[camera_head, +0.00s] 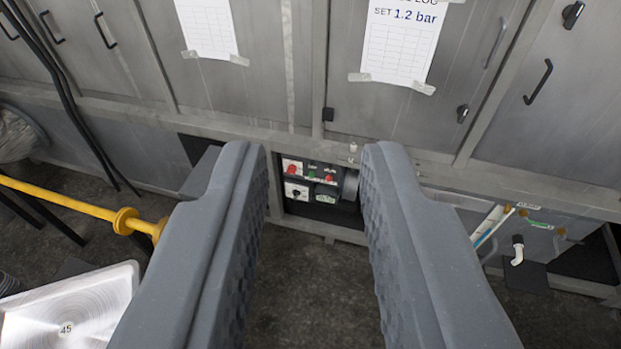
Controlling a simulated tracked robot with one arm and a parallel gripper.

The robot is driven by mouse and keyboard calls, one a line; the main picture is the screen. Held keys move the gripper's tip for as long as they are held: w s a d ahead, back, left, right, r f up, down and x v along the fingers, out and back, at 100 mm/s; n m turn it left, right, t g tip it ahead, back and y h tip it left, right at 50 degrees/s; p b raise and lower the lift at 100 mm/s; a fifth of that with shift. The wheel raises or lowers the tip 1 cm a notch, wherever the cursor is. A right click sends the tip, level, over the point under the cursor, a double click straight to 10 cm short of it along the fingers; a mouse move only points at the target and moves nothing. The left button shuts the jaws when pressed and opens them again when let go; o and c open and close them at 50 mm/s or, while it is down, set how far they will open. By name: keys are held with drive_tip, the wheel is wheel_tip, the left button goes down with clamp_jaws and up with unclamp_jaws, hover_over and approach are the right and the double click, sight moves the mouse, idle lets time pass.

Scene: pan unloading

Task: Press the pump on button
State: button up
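A pump control panel (311,187) shows low in the metal frame, seen between my gripper's fingers. It carries a green button (312,174), a red button (330,178), a larger red knob (292,170) and a black rotary switch (297,193). Their labels are too small to read, so I cannot tell which is the pump on button. A dark round part (350,184) sits at the panel's right edge, partly hidden by the right finger. My gripper (309,165) is open and empty, pointing toward the panel and still apart from it.
Grey cabinets (400,110) with black handles rise behind. A paper sheet (403,40) reads "SET 1.2 bar". A yellow bar (70,203) and a square plate marked 45 (70,310) are at left. A white pipe elbow (517,250) sticks out at right. Floor before the panel is clear.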

clamp_jaws()
idle(1.5)
